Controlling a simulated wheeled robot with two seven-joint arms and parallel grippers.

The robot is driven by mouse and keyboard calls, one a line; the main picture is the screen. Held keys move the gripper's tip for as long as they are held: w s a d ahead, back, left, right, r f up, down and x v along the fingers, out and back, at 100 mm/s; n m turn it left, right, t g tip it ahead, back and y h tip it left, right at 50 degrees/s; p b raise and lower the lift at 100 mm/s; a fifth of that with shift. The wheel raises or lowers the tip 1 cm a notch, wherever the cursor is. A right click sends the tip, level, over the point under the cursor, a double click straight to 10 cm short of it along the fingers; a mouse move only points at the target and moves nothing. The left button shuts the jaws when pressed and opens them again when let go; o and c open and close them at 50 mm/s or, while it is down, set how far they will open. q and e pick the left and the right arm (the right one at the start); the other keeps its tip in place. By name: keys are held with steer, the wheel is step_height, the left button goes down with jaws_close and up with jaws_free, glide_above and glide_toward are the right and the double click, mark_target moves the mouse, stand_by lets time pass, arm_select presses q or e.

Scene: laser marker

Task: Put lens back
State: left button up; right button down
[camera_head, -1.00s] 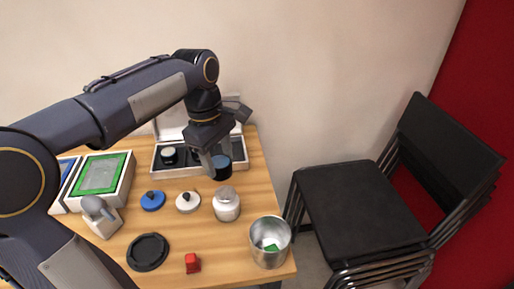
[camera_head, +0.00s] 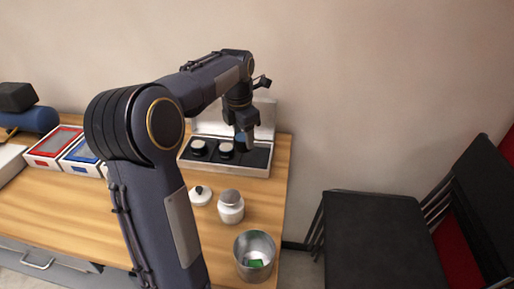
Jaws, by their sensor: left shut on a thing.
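An open lens case (camera_head: 222,170) with a grey rim, dark insert and raised lid stands at the back right of the wooden table. Two dark lenses with pale tops, a left one (camera_head: 198,148) and a middle one (camera_head: 226,151), sit in it. My left gripper (camera_head: 244,143) points down over the right part of the case. I cannot tell whether this lens touches the insert. My right gripper is not in view.
A white lid with a dark knob (camera_head: 201,196), a white jar (camera_head: 230,207) and a metal cup (camera_head: 254,255) stand in front of the case. Red and blue framed boxes (camera_head: 55,146) (camera_head: 84,157) lie left. Black chairs (camera_head: 378,240) stand right of the table.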

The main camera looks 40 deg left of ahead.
arm_select(q)
steer(key=w+f, duration=0.3)
steer(key=w+a+f, duration=0.1)
steer(key=w+f, duration=0.2)
steer(key=shift+w+a+f, duration=0.15)
steer(key=shift+w+f, duration=0.1)
steer(key=shift+w, duration=0.1)
steer(key=shift+w+f, duration=0.15)
steer(key=shift+f, duration=1.55)
steer(key=shift+f, duration=0.15)
steer(key=o, duration=1.1)
steer(key=r, duration=0.4)
steer(key=s+r, duration=0.1)
steer(key=r, duration=0.3)
steer(key=r+p, duration=0.1)
steer(key=r, duration=0.3)
steer(key=shift+s+r, duration=0.15)
steer(key=shift+s, duration=0.05)
